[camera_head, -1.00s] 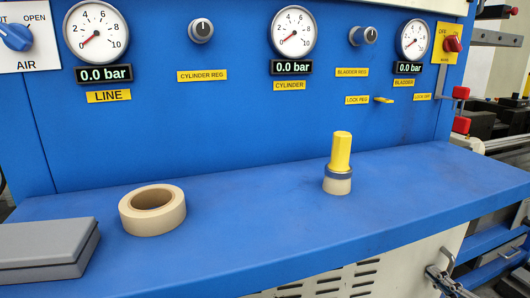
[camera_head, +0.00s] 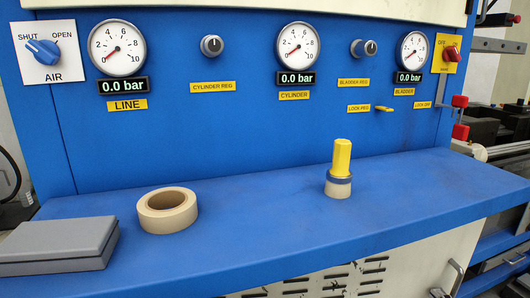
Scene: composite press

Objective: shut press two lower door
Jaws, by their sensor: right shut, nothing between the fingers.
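A pale vented panel (camera_head: 400,268) shows below the blue shelf, cut off by the bottom edge. A metal handle (camera_head: 456,272) is at its right end. I cannot tell from this view whether this panel is the lower door of press two, or whether it is fully shut. My right gripper (camera_head: 439,293) shows only as a small dark tip at the bottom edge, close to the handle. It is shut and empty; contact with the handle cannot be made out. My left gripper is out of view.
The blue shelf (camera_head: 265,226) juts out above the panel. It carries a tape roll (camera_head: 152,217), a grey box (camera_head: 55,246) and a yellow-topped peg (camera_head: 342,158). Blue rails (camera_head: 496,270) lie at the lower right. Gauges and knobs line the blue wall behind.

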